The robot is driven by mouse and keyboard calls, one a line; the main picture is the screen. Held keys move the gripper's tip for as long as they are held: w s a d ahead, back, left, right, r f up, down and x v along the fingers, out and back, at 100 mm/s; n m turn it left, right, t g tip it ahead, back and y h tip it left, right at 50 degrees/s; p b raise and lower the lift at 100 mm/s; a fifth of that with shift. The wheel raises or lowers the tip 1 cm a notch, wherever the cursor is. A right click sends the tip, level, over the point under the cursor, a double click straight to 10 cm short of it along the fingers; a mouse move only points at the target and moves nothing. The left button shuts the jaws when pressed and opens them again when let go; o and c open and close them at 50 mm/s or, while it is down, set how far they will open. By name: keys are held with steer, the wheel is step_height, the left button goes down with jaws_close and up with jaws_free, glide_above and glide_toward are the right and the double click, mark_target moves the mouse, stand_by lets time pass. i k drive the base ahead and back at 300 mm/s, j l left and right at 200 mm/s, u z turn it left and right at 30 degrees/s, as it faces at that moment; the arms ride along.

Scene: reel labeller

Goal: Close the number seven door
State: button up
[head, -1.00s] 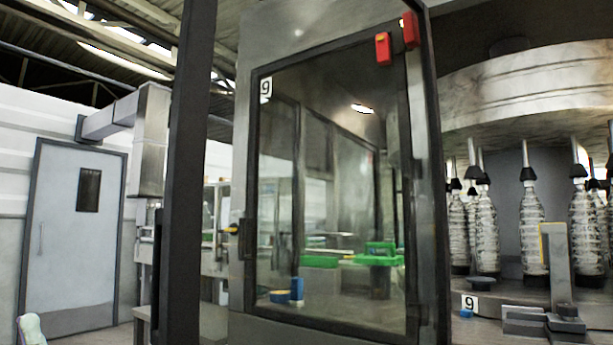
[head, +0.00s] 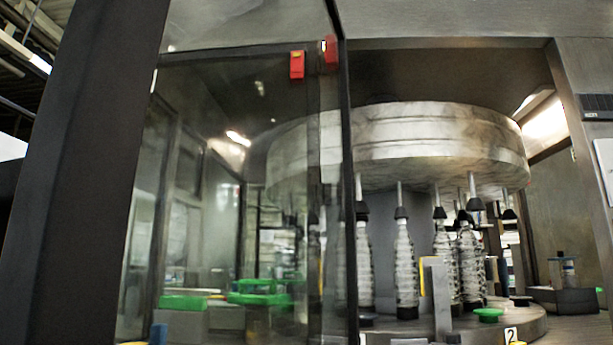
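A dark-framed glass door (head: 215,180) fills the left half of the head view. A red block (head: 297,65) sits near its top right, with a second red block (head: 330,50) beside it. The door's right edge is a dark upright. To its right the machine opening shows no glass in front, so the door seems to stand open. No number seven is legible now; the door's plate read 9 in the earlier frame. The door's handle and lower edge are not in view. My gripper is not in view.
A bottle carousel (head: 440,135) with several clear bottles (head: 405,265) fills the opening. A plate marked 2 (head: 511,335) is on its base, near a green cap (head: 488,314). A thick dark post (head: 75,180) stands at the left. Green parts (head: 262,290) show through the glass.

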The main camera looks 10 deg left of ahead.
mark_target(65, 205)
steer(key=j+z, duration=0.45)
steer(key=j, duration=0.45)
steer(key=j+z, duration=0.4)
steer(key=j, duration=0.5)
steer(key=k+j+u, duration=0.1)
steer(key=k+u, duration=0.2)
steer(key=k, duration=0.45)
